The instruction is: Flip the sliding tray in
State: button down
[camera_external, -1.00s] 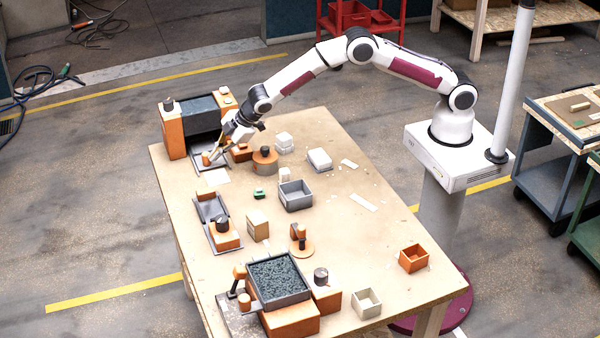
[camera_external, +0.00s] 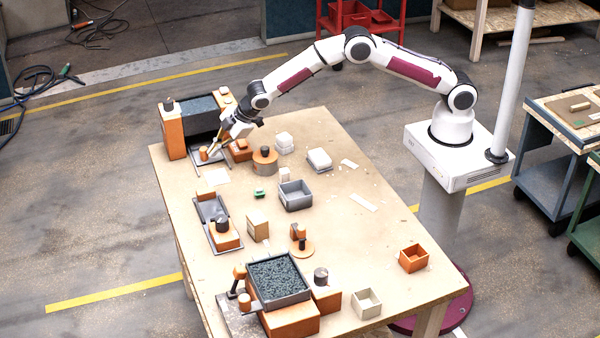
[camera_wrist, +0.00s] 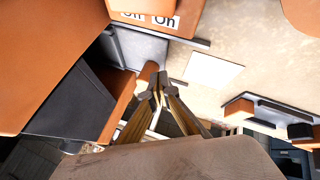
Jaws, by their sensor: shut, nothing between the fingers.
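The sliding tray (camera_external: 198,164) is a flat grey plate at the foot of the orange and dark machine (camera_external: 172,135) at the table's far left corner. Its front part sticks out from the machine, with an upright orange knob (camera_external: 204,154) on it. My gripper (camera_external: 212,155) is shut and empty, low beside the knob on its right. In the wrist view the closed fingertips (camera_wrist: 158,78) are right against or very near the orange knob (camera_wrist: 146,78); contact is hard to tell. The grey tray (camera_wrist: 140,46) shows beyond them.
A low orange block (camera_external: 240,152) and a round orange piece with a dark knob (camera_external: 264,163) stand just right of my gripper. A white sheet (camera_external: 217,177) lies in front of the tray. A grey bin (camera_external: 295,196) stands nearer the table's middle.

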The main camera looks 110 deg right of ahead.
jog(key=shift+s+a+r, duration=0.1)
jog(key=shift+s+a, duration=0.15)
jog(key=shift+a, duration=0.3)
jog(key=shift+s+a, duration=0.3)
jog(key=shift+a, duration=0.25)
jog(key=shift+s+a, duration=0.25)
jog(key=shift+a, duration=0.3)
jog(key=shift+v, duration=0.9)
jog(key=v, duration=0.8)
jog(key=shift+d+r, duration=0.1)
jog(key=shift+r, duration=0.05)
